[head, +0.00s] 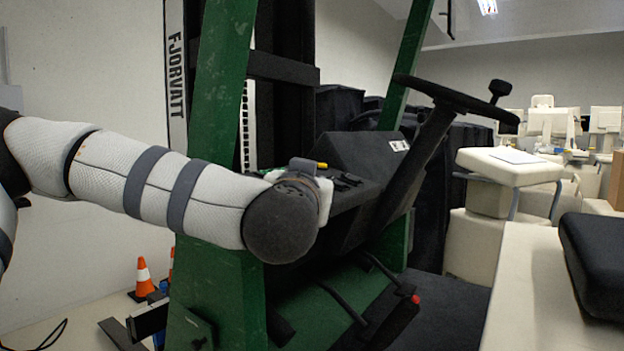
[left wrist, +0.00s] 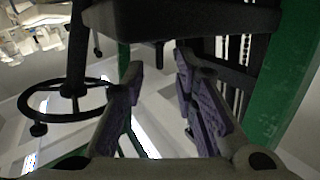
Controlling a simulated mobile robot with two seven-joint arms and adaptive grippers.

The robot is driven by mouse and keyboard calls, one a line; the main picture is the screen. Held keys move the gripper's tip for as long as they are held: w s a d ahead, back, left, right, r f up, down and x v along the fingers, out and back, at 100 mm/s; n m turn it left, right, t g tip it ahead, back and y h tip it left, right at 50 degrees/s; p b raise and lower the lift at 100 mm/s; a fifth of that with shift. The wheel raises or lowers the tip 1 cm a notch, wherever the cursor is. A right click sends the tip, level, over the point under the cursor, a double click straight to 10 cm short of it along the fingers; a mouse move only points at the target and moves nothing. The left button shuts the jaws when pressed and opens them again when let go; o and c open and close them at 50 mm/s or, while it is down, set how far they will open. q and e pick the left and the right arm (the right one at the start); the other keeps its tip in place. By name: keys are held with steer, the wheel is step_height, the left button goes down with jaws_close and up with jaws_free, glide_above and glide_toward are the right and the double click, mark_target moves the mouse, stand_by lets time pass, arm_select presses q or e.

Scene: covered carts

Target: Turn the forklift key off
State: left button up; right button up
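The forklift's dark dashboard (head: 372,157) stands between green posts, with the steering wheel (head: 450,97) on its column to the right. I cannot make out the key in either view. A small yellow piece (head: 320,165) shows at the dashboard's left edge, just past my left wrist. The dashboard's underside (left wrist: 185,20) appears beyond the fingertips. My right gripper is not in view.
Green posts (head: 222,90) flank the dashboard. Dark levers (head: 345,181) sit on its near left part. An orange cone (head: 145,277) stands on the floor at left.

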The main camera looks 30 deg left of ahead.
arm_select(q)
steer(key=x, duration=0.3)
steer(key=shift+w+a+f+b, duration=0.25)
steer(key=shift+f+b, duration=0.1)
steer(key=shift+f, duration=0.05)
steer(key=shift+w+a+r, duration=0.1)
steer(key=shift+w+r, duration=0.15)
steer(key=shift+w, duration=0.25)
steer(key=shift+s+r, duration=0.1)
steer(key=shift+r, duration=0.05)
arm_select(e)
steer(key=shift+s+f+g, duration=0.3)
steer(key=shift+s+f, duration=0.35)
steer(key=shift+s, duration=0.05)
arm_select(q)
jaws_close()
